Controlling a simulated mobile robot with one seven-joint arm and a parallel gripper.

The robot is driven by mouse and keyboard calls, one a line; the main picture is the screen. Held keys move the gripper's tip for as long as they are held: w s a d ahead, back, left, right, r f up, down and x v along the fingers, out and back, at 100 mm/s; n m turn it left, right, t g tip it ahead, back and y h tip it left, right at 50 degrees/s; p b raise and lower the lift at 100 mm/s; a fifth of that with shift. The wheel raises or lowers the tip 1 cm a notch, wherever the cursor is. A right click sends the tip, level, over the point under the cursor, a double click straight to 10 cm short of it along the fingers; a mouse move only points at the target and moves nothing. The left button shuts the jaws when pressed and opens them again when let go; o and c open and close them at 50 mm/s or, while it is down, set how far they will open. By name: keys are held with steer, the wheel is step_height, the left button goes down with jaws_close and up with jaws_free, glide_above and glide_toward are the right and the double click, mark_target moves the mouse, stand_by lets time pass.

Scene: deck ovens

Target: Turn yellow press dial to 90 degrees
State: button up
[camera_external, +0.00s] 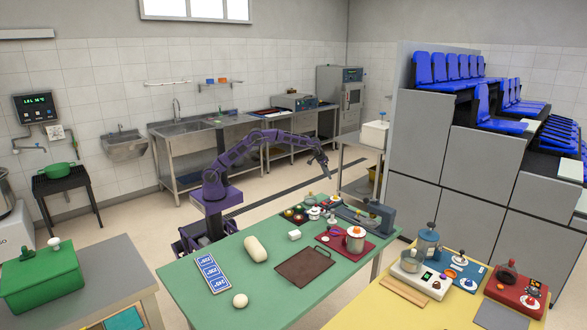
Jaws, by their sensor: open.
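My gripper (326,172) hangs at the end of my purple arm, above and behind the far edge of the green table (200,296). It is open, and I see nothing between its fingers. It is apart from everything on the table. I cannot pick out a yellow press dial for sure at this size. A grey-blue machine (385,217) stands at the table's right end, below and to the right of my gripper. Small round knobs and parts sit left of it, too small to tell a dial or its angle.
The green table also holds a pale roll (256,248), a blue card strip (212,271), a brown tray (304,266) and a metal pot (355,240). A yellow table (374,312) with several small appliances stands at the right. The table's front left is mostly clear.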

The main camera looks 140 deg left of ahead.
mark_target(338, 174)
steer(key=x, duration=1.7)
steer(key=shift+s+f, duration=0.1)
steer(key=shift+f, duration=0.1)
steer(key=shift+c, duration=0.3)
jaws_close()
